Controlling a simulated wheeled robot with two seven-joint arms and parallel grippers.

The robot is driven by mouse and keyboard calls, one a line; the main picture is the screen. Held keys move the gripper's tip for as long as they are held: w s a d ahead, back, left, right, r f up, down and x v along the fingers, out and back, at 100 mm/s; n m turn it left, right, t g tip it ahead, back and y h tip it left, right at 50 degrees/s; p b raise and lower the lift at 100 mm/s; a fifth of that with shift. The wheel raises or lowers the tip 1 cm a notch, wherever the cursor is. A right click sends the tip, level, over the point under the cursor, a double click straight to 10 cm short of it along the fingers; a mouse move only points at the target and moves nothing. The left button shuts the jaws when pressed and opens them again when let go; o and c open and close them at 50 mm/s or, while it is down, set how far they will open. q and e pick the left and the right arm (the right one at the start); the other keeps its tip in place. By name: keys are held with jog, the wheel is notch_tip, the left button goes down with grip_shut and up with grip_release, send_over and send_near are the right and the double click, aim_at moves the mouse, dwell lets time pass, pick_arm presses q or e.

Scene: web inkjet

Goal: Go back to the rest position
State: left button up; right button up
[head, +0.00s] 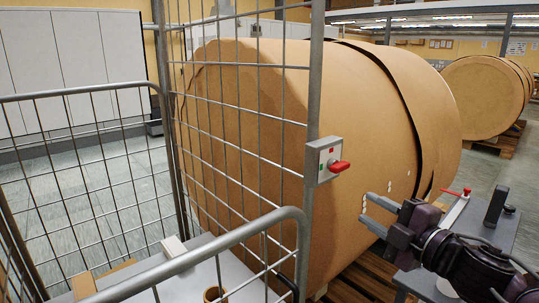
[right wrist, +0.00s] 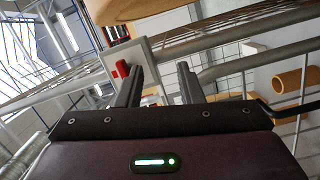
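My right gripper (head: 367,214) comes in from the lower right of the head view. Its fingers point left, with a clear gap and nothing between them. In the right wrist view the two fingers (right wrist: 158,82) also stand apart and empty. A grey switch box (head: 323,161) with a red handle (head: 339,166) is on the cage post, to the left of and above the gripper, apart from it in the head view. The red handle shows beside the left finger in the right wrist view (right wrist: 121,69). My left gripper is not in view.
A wire cage trolley (head: 150,270) with grey rails fills the left front. A huge brown paper roll (head: 385,130) stands behind it on a wooden pallet (head: 362,280). More rolls (head: 484,97) are at the back right. A brown tube (right wrist: 296,80) shows in the right wrist view.

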notch_tip(320, 180, down, 13)
jog(key=s+d+m+g+h, duration=0.1)
jog(key=s+m+h, duration=0.1)
jog(key=m+h, duration=0.45)
jog(key=s+a+f+m+g+h, duration=0.1)
jog(key=s+a+f+m+g, duration=0.1)
jog(key=s+f+m+g, duration=0.6)
jog(key=s+a+f+m+g, duration=0.2)
jog(key=s+f+m+g, duration=0.2)
jog(key=s+f, duration=0.85)
notch_tip(320, 180, down, 21)
jog(key=s+f+g, duration=0.1)
jog(key=s+f, duration=0.2)
jog(key=f, duration=0.4)
jog(key=s+f, duration=0.3)
jog(key=f, duration=0.5)
pick_arm(q)
jog(key=s+a+r+p, duration=0.2)
jog(key=s+a+p, duration=0.1)
jog(key=s+p, duration=0.9)
jog(key=shift+s+g, duration=0.4)
jog(key=shift+s, duration=0.85)
pick_arm(e)
jog(key=s+d+r, duration=0.1)
jog(key=s, duration=0.6)
jog(key=s+d+g, duration=0.1)
jog(key=s+d, duration=0.1)
jog(key=s, duration=0.6)
jog(key=shift+d+r, duration=0.3)
jog(key=shift+r, duration=0.05)
